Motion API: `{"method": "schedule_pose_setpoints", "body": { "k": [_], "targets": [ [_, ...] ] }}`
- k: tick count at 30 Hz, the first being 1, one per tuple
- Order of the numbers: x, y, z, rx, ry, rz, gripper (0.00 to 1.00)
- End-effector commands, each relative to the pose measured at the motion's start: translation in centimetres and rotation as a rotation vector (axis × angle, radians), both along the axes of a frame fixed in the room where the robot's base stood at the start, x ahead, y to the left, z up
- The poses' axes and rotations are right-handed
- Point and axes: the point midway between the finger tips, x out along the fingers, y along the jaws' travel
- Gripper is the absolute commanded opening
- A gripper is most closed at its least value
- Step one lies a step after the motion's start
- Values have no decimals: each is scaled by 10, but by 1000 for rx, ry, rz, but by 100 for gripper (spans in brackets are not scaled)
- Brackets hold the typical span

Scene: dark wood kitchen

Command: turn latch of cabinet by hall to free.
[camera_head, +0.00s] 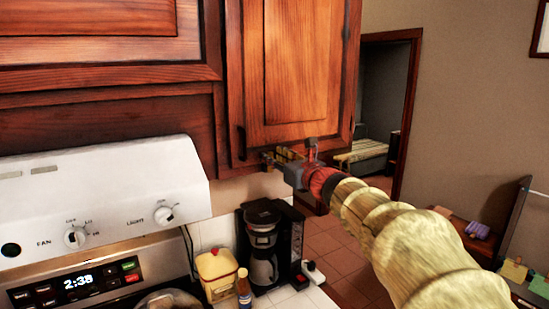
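The wooden cabinet by the hall (304,60) hangs at the upper middle, and its door looks shut. At its lower edge is a small brass-coloured piece (283,155), which may be the latch. It is partly hidden, and its turn position cannot be made out. My gripper (300,163), dark with a red body, reaches in from the lower right and is right at this piece. Two dark finger parts show, one low at the left and one upright at the right. Whether they touch or hold the piece cannot be told.
Below the cabinet, a coffee maker (268,245), a yellow container (217,273) and a small bottle (243,288) crowd the counter. The hall doorway (385,110) opens at the right.

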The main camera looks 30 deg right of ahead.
Motion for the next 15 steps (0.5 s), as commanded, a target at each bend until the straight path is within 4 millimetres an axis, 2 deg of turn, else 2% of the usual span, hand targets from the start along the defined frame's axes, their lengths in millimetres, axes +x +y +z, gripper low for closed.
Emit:
{"method": "schedule_pose_setpoints", "body": {
  "k": [9,15],
  "targets": [
    [3,0,0,-1,-1,0,31],
    [3,0,0,-1,0,0,20]
  ]
}}
